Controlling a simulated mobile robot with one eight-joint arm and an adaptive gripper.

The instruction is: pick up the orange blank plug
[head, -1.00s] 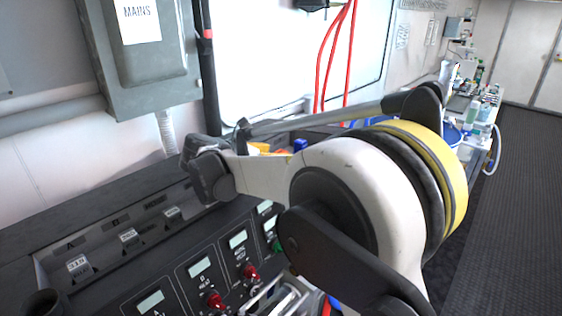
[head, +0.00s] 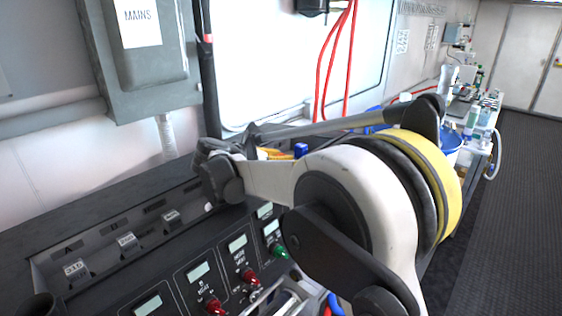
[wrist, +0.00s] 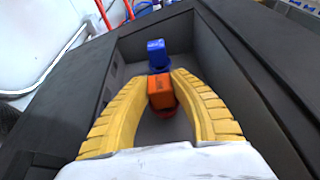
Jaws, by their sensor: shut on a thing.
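The orange blank plug (wrist: 161,92) is in the middle of the wrist view, inside a dark grey bin. My gripper (wrist: 160,78) has its two yellow ribbed fingers on either side of the plug, shut on it. A reddish rim shows at the plug's lower end, just above or on the bin floor; I cannot tell which. In the head view my arm hides the gripper's grip and the orange plug.
A blue plug (wrist: 158,55) stands just beyond the orange one, and it also shows in the head view (head: 300,150). The bin's dark walls (wrist: 250,75) rise close on both sides. A control panel (head: 190,270) with displays and knobs lies to the left.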

